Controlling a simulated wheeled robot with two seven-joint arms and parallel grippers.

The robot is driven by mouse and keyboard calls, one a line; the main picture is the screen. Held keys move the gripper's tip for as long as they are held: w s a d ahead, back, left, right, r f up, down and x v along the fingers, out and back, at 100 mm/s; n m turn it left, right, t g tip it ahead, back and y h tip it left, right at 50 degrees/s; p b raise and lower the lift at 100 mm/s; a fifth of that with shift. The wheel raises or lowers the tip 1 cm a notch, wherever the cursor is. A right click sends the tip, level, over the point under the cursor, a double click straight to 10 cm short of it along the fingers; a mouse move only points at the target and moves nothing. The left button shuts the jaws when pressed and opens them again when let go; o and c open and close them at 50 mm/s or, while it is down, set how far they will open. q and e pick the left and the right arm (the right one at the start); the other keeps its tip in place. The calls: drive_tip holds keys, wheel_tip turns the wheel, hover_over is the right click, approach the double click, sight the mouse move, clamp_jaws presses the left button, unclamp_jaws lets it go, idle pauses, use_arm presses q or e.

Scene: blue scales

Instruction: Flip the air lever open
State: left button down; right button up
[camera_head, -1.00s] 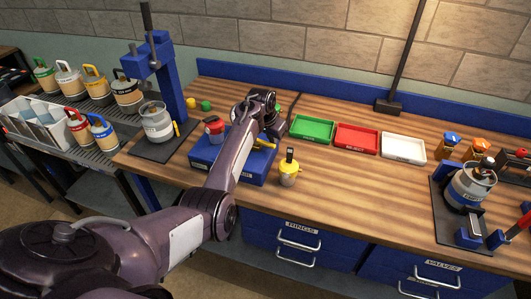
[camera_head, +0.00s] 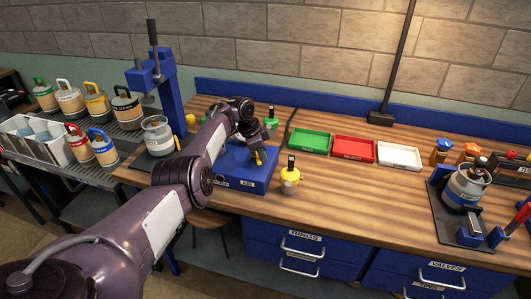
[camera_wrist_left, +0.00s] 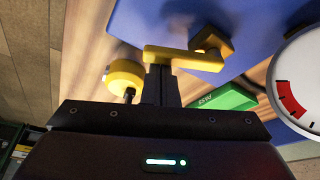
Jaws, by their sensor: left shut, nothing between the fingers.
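The yellow air lever (camera_head: 259,155) is on the blue box (camera_head: 232,182) marked AIR, near the box's right side. The wrist view shows the yellow lever (camera_wrist_left: 185,58) close up, lying across just beyond my fingertips. My left gripper (camera_head: 250,143) is over the box at the lever. Its fingers (camera_wrist_left: 160,82) are shut with nothing between them. The tips overlap the lever's left end in the wrist view; I cannot tell whether they touch. My arm hides part of the box. My right gripper is out of view.
A white gauge (camera_wrist_left: 302,85) is close on the right in the wrist view. Green (camera_head: 309,142), red (camera_head: 354,148) and white (camera_head: 399,156) trays lie behind.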

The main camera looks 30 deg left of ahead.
sight(258, 159)
use_arm(q)
drive_tip(key=shift+s+a+r+p, duration=0.1)
drive_tip(key=shift+s+a+p, duration=0.4)
drive_tip(key=shift+s+a, duration=0.2)
drive_tip(key=shift+a, duration=0.25)
idle(0.3)
drive_tip(key=shift+d+p, duration=0.45)
drive_tip(key=shift+p, duration=0.05)
drive_tip(key=d, duration=0.1)
drive_tip(key=d+p, duration=0.1)
drive_tip(key=d, duration=0.1)
drive_tip(key=shift+w+r+p, duration=0.15)
drive_tip(key=shift+w+p, duration=0.15)
drive_tip(key=shift+w, duration=0.1)
drive_tip(key=w+b+v, duration=0.1)
drive_tip(key=w+v, duration=0.1)
drive_tip(key=v, duration=0.7)
drive_tip(key=shift+s+a+r, duration=0.3)
drive_tip(key=shift+a, duration=0.05)
